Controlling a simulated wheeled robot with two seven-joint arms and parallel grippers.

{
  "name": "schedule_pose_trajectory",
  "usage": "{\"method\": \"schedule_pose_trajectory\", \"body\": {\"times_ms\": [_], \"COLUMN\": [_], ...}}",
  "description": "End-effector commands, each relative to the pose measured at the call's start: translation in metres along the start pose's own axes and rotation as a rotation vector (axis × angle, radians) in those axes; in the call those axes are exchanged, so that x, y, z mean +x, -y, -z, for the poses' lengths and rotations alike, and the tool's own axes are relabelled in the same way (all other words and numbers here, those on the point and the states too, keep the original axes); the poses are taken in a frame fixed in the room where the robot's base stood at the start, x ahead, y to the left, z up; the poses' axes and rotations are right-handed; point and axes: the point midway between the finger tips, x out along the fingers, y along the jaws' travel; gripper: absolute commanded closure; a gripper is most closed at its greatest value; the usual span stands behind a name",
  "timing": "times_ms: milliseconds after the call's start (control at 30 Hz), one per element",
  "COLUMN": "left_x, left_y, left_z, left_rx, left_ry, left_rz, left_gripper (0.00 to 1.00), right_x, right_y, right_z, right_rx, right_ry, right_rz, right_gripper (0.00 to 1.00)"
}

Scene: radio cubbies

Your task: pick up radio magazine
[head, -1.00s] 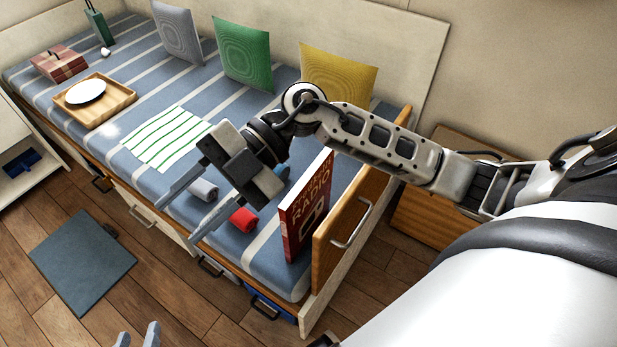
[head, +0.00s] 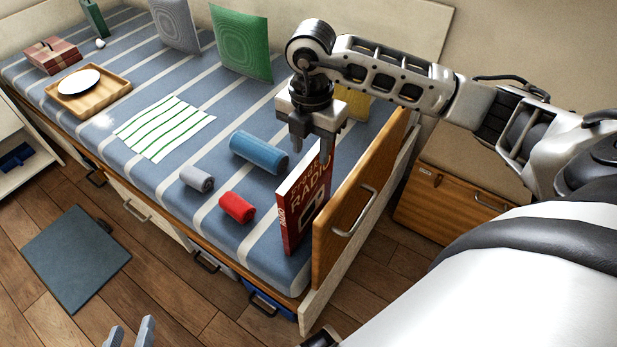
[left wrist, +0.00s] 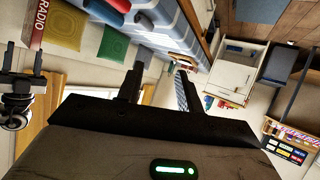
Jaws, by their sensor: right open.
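The red radio magazine (head: 303,213) stands upright on the striped mattress, close beside the wooden end board. Its red spine also shows in the left wrist view (left wrist: 39,24). My right gripper (head: 312,148) points down over the top edge of the magazine, with its fingers apart. One finger is at or near the magazine's upper edge; I cannot tell whether they touch. My left gripper (head: 131,336) is low at the bottom edge of the head view, away from the magazine. Its two fingers are apart and empty.
The wooden end board (head: 357,192) with a metal handle stands right of the magazine. A red roll (head: 237,207), a grey roll (head: 197,179) and a blue roll (head: 259,152) lie to its left. A yellow cushion (head: 353,103) is behind the right gripper.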

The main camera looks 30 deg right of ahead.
Motion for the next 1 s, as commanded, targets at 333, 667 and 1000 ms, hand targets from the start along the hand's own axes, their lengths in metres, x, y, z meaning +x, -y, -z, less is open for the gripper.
{"method": "schedule_pose_trajectory", "body": {"times_ms": [333,667,1000], "left_x": [0.008,0.014,0.015], "left_y": [0.000,-0.001,-0.001], "left_z": [-0.003,-0.015,-0.016], "left_rx": [0.004,-0.004,-0.004], "left_ry": [0.006,0.031,0.036], "left_rz": [-0.007,-0.016,-0.016], "left_gripper": [0.64,0.64,0.64], "right_x": [0.026,0.066,0.065], "right_y": [-0.001,-0.002,-0.003], "right_z": [0.002,0.004,0.004], "right_rx": [-0.001,-0.001,-0.002], "right_ry": [-0.002,-0.001,-0.001], "right_rz": [0.002,0.000,-0.001], "right_gripper": [0.58,0.58,1.00]}}
